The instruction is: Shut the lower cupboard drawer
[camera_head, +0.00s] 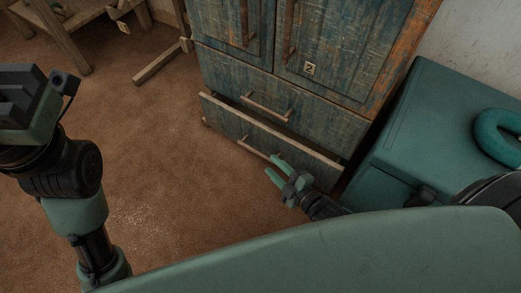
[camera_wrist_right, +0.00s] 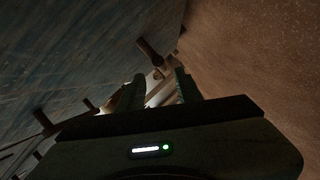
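The lower cupboard drawer (camera_head: 259,143) stands pulled out a little from the blue weathered cupboard (camera_head: 318,62); a dark gap shows above its front. Its handle (camera_head: 256,149) runs along the front. My right gripper (camera_head: 275,168) is at the right part of the drawer front, with its two green fingers apart and nothing seen between them. In the right wrist view the fingers (camera_wrist_right: 157,92) also show apart beside the dim drawer front; contact cannot be told. My left arm is at the left of the head view, and its fingertips are not seen.
The upper drawer (camera_head: 288,103) looks shut above the lower one. A green chest (camera_head: 420,140) with a green ring-shaped thing (camera_head: 499,133) stands right of the cupboard. Wooden loom frame parts (camera_head: 160,62) stand at the back left. The brown floor (camera_head: 170,180) before the drawer is clear.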

